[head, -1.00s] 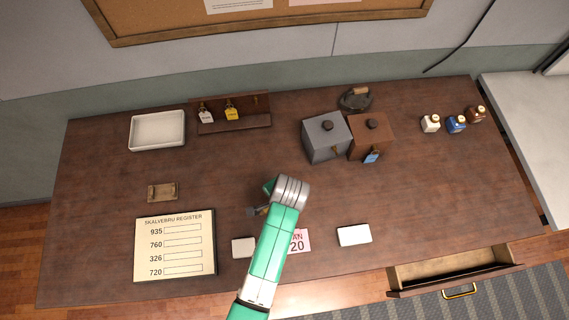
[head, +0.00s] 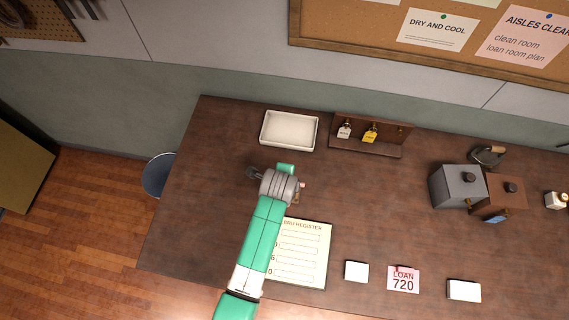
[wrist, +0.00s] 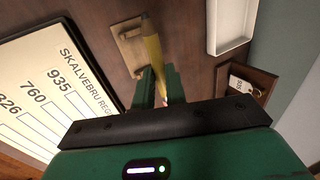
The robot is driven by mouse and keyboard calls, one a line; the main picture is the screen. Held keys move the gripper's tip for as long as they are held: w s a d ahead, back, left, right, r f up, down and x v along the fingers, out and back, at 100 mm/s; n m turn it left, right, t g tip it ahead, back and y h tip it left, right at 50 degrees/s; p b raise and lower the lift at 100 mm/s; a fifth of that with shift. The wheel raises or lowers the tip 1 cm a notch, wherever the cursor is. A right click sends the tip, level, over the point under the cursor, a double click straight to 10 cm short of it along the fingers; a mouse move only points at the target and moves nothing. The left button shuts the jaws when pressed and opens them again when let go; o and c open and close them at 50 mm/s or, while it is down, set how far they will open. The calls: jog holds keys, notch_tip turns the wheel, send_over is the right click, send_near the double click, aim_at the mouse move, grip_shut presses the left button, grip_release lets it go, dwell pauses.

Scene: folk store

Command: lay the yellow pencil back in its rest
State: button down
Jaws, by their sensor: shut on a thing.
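In the wrist view my gripper (wrist: 159,80) is shut on the yellow pencil (wrist: 152,48). The pencil runs lengthwise out past the fingertips and overlaps the right side of the wooden pencil rest (wrist: 124,37). I cannot tell whether it touches the rest or hangs above it. A small pink end shows between the fingers. In the head view my grey wrist hides the fingers, most of the rest and nearly all of the pencil. They lie near the top of the register sheet.
The Skalvebru register (head: 308,255) lies just in front of the rest. A white tray (head: 290,130) and a tag rack (head: 365,150) stand at the back. Grey (head: 456,187) and brown (head: 498,197) boxes stand to the right. The table between is clear.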

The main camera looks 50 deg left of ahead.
jog(key=shift+f+b, duration=3.35)
jog(key=shift+f, duration=0.5)
jog(key=c, duration=1.3)
grip_release()
jog(key=shift+c, duration=0.2)
jog(key=p+v, duration=0.1)
jog(key=v, duration=0.6)
jog(key=shift+d+r, duration=0.15)
jog(key=shift+r, duration=0.25)
jog(key=shift+s, duration=0.1)
